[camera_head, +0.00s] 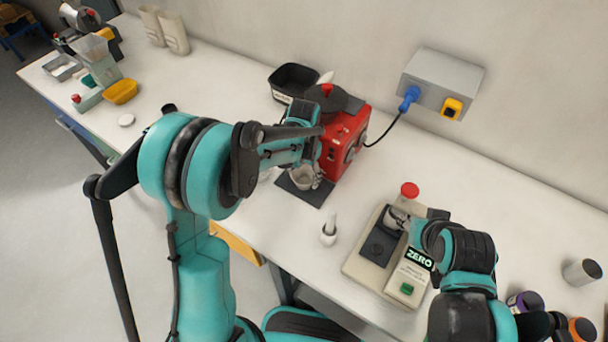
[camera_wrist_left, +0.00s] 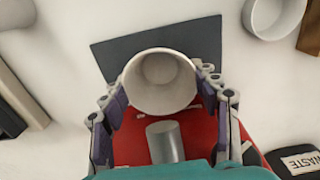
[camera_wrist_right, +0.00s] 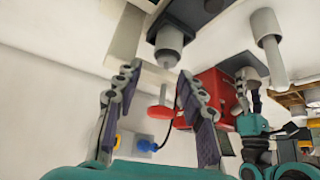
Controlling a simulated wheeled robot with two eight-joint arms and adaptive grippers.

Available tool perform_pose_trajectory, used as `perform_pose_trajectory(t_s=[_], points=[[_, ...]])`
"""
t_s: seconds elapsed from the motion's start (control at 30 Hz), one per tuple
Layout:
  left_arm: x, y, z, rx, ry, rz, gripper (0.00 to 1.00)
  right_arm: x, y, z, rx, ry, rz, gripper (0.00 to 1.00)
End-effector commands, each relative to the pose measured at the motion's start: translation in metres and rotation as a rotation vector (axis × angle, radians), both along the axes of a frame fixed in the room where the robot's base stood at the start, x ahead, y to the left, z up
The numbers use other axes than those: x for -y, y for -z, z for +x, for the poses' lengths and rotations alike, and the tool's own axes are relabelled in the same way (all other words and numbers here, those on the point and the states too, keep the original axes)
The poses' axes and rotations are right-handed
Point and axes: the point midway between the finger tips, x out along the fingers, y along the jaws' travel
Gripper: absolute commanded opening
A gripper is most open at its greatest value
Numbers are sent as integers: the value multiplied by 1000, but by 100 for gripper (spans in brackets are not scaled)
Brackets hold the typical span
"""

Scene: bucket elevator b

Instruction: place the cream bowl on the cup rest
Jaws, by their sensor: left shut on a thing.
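The cream bowl (camera_wrist_left: 160,82) is between the fingers of my left gripper (camera_wrist_left: 163,95), which is shut on it. In the head view the bowl (camera_head: 303,178) is upright over the dark flat cup rest (camera_head: 312,196) in front of the red machine (camera_head: 343,145). The cup rest also shows beneath the bowl in the left wrist view (camera_wrist_left: 205,45). I cannot tell whether the bowl touches it.
A metal spout (camera_wrist_left: 165,142) of the red machine is close to the bowl. Another pale bowl (camera_wrist_left: 274,14) stands beside the cup rest. The scale (camera_head: 377,250) and a small white upright object (camera_head: 328,232) stand to the right. A black bin (camera_head: 293,82) is behind.

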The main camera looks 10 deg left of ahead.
Motion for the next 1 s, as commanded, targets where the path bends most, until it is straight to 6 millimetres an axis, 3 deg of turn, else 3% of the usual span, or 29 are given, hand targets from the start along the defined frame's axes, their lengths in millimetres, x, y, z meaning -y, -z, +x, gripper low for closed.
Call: perform_pose_trajectory(t_s=[0.03,0.07,0.13,0.57,1.0], points=[[0,3,0,0,0,0,29,0,3,0,0,0,0,40],[0,3,0,0,0,0,64,0,3,0,0,0,0,40],[0,2,0,0,0,0,82,0,2,0,0,0,0,40],[0,-6,0,0,0,0,82,0,-3,0,0,0,0,40],[0,-97,0,0,0,0,82,0,-27,0,0,0,0,40]])
